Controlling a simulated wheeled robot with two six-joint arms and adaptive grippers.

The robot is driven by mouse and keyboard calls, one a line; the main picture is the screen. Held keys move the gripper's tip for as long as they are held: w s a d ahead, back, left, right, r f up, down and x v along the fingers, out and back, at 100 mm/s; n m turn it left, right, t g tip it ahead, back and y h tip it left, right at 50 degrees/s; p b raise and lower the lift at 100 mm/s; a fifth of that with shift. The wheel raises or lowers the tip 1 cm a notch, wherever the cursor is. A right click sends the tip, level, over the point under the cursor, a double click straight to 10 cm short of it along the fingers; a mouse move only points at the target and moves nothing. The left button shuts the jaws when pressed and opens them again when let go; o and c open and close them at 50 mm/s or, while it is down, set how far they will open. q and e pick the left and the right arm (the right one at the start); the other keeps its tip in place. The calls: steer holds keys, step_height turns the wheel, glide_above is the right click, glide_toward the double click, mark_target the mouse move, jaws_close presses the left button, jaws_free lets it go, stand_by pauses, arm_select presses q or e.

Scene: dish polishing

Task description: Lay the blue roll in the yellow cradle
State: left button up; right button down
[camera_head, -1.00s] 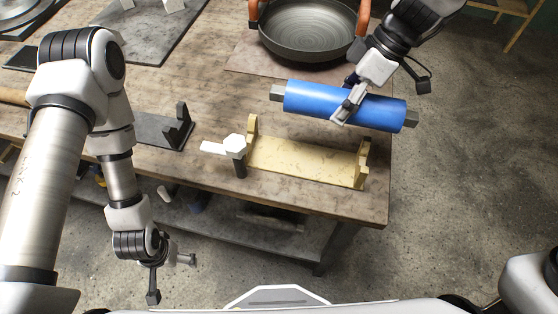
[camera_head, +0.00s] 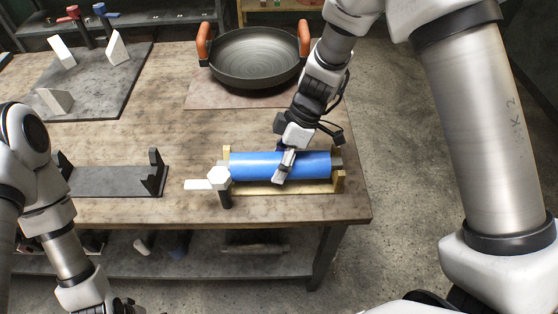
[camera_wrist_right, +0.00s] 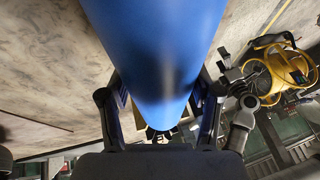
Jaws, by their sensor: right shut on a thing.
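The blue roll (camera_head: 308,164) lies level along the yellow cradle (camera_head: 300,188), between its two end uprights. My right gripper (camera_head: 284,168) is shut around the roll's middle from above. In the right wrist view the roll (camera_wrist_right: 155,55) fills the space between the fingers (camera_wrist_right: 158,115). My left gripper is at the bottom left edge of the head view, mostly cut off, its jaws unclear.
The white hexagonal head (camera_head: 219,178) on a dark post stands at the cradle's front left. A dark, empty cradle (camera_head: 110,181) is further left. A dark pan (camera_head: 258,60) with orange handles stands behind. Bare tabletop lies between the cradles and the pan.

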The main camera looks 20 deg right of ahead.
steer(key=shift+c, duration=1.1)
jaws_free()
steer(key=shift+d, duration=0.1)
steer(key=b+v, duration=0.1)
steer(key=v, duration=1.1)
